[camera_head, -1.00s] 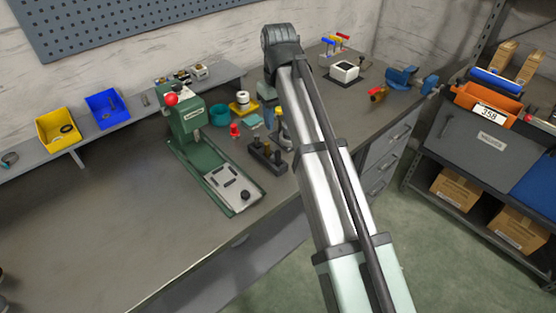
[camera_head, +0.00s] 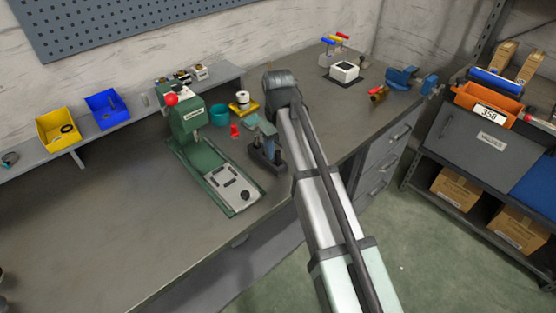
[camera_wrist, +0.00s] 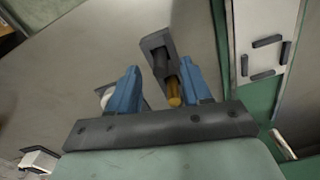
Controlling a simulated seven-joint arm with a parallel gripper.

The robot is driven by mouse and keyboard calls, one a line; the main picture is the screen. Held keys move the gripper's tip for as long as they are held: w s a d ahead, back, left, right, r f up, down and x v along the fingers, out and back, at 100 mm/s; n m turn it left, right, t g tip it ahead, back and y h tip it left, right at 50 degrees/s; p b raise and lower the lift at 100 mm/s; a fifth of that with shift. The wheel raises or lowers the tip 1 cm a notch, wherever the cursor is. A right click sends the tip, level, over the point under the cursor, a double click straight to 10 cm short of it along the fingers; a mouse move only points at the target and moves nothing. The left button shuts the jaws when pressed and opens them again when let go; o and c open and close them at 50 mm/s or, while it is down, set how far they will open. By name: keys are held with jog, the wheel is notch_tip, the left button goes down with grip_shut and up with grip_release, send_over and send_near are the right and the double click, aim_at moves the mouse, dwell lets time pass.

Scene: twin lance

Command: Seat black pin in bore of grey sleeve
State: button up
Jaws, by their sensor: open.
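A black block (camera_wrist: 153,41) lies below my gripper in the wrist view, with a dark upright pin (camera_wrist: 161,62) on it. A brass-coloured pin (camera_wrist: 173,93) shows nearer the camera, close to the right finger. My gripper (camera_wrist: 159,70) is open, its two blue fingers on either side of the dark pin. Whether they touch it I cannot tell. In the head view my gripper is over the block (camera_head: 270,167) to the right of the green press, and my arm hides much of it. I cannot make out the grey sleeve with certainty.
The green press (camera_head: 187,125) with its red knob and light plate (camera_head: 232,187) stands close to the left. A teal cup (camera_head: 220,115), a red piece (camera_head: 234,131) and a yellow-based spool (camera_head: 243,103) stand behind.

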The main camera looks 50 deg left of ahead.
aim_at(278, 160)
jog(key=shift+f, duration=1.3)
grip_shut()
